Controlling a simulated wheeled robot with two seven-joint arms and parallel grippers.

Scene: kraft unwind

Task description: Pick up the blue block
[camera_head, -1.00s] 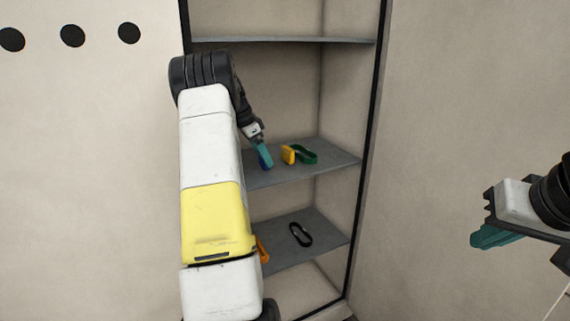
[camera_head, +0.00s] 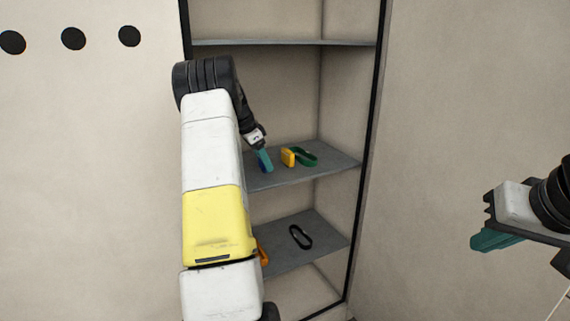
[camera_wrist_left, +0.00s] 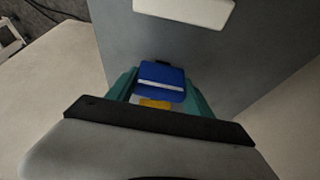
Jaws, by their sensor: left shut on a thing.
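The blue block (camera_wrist_left: 160,78) has a white stripe and sits between the teal fingers of my left gripper (camera_wrist_left: 160,90) in the left wrist view. My left gripper is shut on it. In the head view, my left gripper (camera_head: 264,158) is over the left part of the middle shelf. Only a small dark blue bit of the block (camera_head: 261,168) shows beside its fingers there. My right gripper (camera_head: 497,239) is at the far right, away from the shelves, and its finger gap cannot be made out.
On the middle shelf (camera_head: 325,169), a yellow block (camera_head: 288,157) and a green loop (camera_head: 306,156) lie right of my left gripper. The lower shelf (camera_head: 290,256) holds a black loop (camera_head: 301,237) and a partly hidden orange thing (camera_head: 263,254). An upper shelf (camera_head: 290,43) is above.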

